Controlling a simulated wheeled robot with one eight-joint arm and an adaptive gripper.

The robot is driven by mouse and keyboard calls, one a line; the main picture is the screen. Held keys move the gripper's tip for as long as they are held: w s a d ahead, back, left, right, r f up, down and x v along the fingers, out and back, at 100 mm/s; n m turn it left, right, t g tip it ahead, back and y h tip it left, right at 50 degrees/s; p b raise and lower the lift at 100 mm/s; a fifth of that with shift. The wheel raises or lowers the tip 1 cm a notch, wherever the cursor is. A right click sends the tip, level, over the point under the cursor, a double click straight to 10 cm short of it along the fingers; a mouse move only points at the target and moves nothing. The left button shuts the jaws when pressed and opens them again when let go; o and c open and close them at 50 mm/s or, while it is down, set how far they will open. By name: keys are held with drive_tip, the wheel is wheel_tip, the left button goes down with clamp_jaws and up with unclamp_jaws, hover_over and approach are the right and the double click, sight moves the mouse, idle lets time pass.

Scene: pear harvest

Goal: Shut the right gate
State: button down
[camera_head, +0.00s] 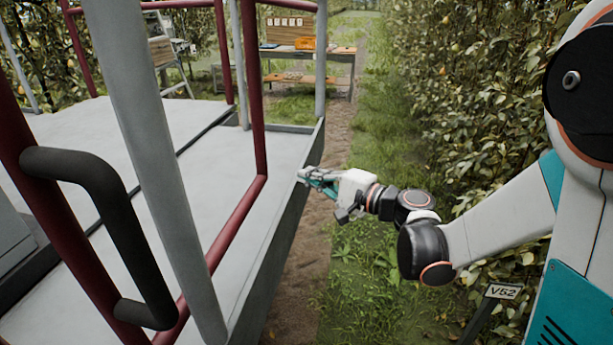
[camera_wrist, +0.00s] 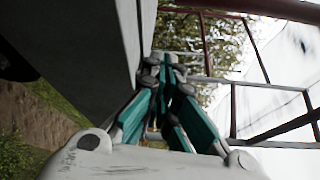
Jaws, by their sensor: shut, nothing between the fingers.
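A dark red tubular gate frame (camera_head: 234,217) stands over the grey platform, close to my head camera. A bent black handle (camera_head: 104,208) is on its near upright at the left. A grey post (camera_head: 160,170) crosses in front of the frame. My gripper (camera_head: 302,177) is at the platform's right edge, well apart from the black handle. Its teal fingers are shut and empty in the wrist view (camera_wrist: 165,62). Red bars (camera_wrist: 233,110) show beyond the fingers there. I cannot tell the gate's hinge side or whether the fingertips touch the platform edge.
The platform (camera_head: 285,155) has a raised side edge. A grassy strip (camera_head: 375,150) runs along the right, beside a leafy hedge (camera_head: 460,90). A V52 sign (camera_head: 502,291) stands low at right.

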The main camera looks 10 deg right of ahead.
drive_tip(key=w+a+b, duration=0.1)
drive_tip(key=w+a, duration=0.1)
drive_tip(key=a, duration=0.5)
drive_tip(key=shift+a+r, duration=0.1)
drive_tip(key=shift+r, duration=0.05)
drive_tip(key=shift+s, duration=0.1)
idle(0.3)
